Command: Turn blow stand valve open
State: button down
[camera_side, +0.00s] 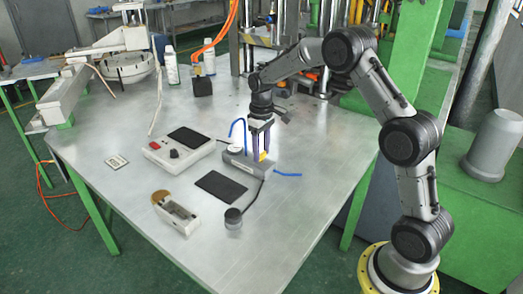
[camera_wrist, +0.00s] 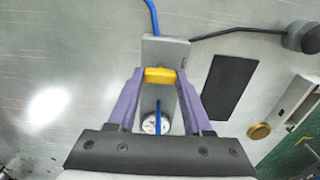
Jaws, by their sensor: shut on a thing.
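The blow stand (camera_side: 236,163) is a grey block on the metal table with a round white gauge and blue hoses. In the wrist view the stand (camera_wrist: 166,48) lies under my gripper, with its gauge (camera_wrist: 155,124) between the purple fingers. Its yellow valve handle (camera_wrist: 160,75) sits between my fingertips and lies crosswise to the stand's length. My gripper (camera_wrist: 160,77) is shut on the yellow valve handle. In the side view my gripper (camera_side: 261,150) points straight down at the right part of the stand, and the fingers hide part of the handle.
A dark flat pad (camera_side: 220,186) lies in front of the stand. A black round nozzle (camera_side: 233,217) on a cable is near the front. A white control box (camera_side: 180,148) stands left. A pale mould-like part (camera_side: 175,213) lies front left. The table's right front is clear.

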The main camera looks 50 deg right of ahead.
aim_at(261, 154)
jog(key=shift+r, duration=0.1)
jog(key=shift+c, duration=1.6)
grip_release()
notch_tip(261, 154, up, 14)
jog(key=shift+a, duration=0.1)
